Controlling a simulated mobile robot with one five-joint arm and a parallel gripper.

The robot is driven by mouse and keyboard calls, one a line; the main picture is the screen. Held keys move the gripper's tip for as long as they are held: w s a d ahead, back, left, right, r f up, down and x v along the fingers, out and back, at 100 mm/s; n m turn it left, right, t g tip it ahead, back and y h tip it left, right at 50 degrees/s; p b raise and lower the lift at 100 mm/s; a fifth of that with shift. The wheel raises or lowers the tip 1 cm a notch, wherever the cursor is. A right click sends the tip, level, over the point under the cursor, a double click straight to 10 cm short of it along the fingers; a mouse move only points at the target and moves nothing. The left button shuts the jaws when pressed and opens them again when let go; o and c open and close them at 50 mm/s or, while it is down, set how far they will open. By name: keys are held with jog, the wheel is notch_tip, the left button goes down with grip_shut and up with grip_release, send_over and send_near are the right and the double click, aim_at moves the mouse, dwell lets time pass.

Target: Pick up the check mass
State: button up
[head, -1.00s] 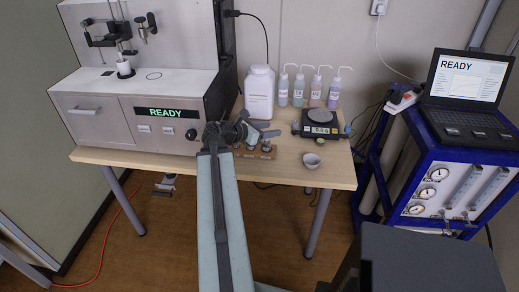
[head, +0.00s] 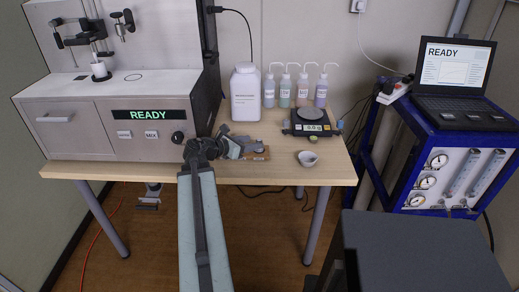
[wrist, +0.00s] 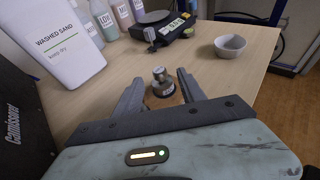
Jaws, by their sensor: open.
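The check mass (wrist: 162,88) is a small silver metal weight with a round knob on top, seen in the wrist view. It stands upright between the two fingers of my gripper (wrist: 160,77), with a gap visible on each side. My gripper is open and low over the table. In the head view my gripper (head: 240,148) is at the small wooden block (head: 260,156) near the table's front edge. The mass is mostly hidden or too small to make out clearly there.
A white bowl (head: 307,158) and a black balance (head: 310,127) stand to the right. A white sand bottle (head: 245,95) and several wash bottles (head: 302,90) stand behind. The analyser (head: 110,118) is close on the left.

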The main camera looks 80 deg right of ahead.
aim_at(257, 141)
jog(key=b+x, duration=0.1)
jog(key=x, duration=0.4)
jog(key=shift+d+b, duration=0.15)
jog(key=shift+b, duration=0.2)
grip_shut()
jog(key=shift+r, duration=0.1)
